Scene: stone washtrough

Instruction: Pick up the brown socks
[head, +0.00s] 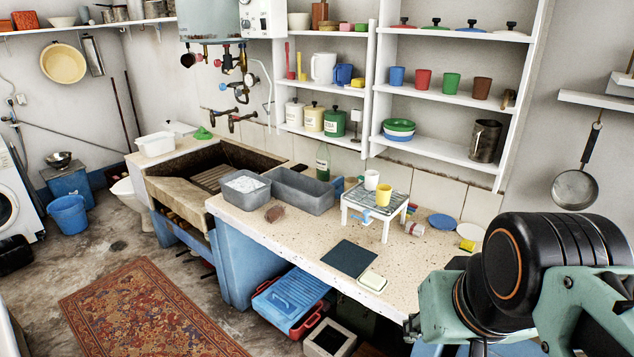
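A small brown bundle (274,213), which looks like the brown socks, lies on the speckled counter (318,236). It is in front of the grey tubs, near the counter's front edge. Nothing covers it, but it is too small to make out its folds. My arm shows at the lower right of the head view, well to the right of the bundle and apart from it. I see no fingertips of my gripper.
A light grey tub (246,200) and a darker grey tub (318,205) stand behind the bundle. A small white-legged stand (385,222) holds cups. A dark mat (349,257) and a pale block (373,281) lie rightward. The stone trough (176,196) is left.

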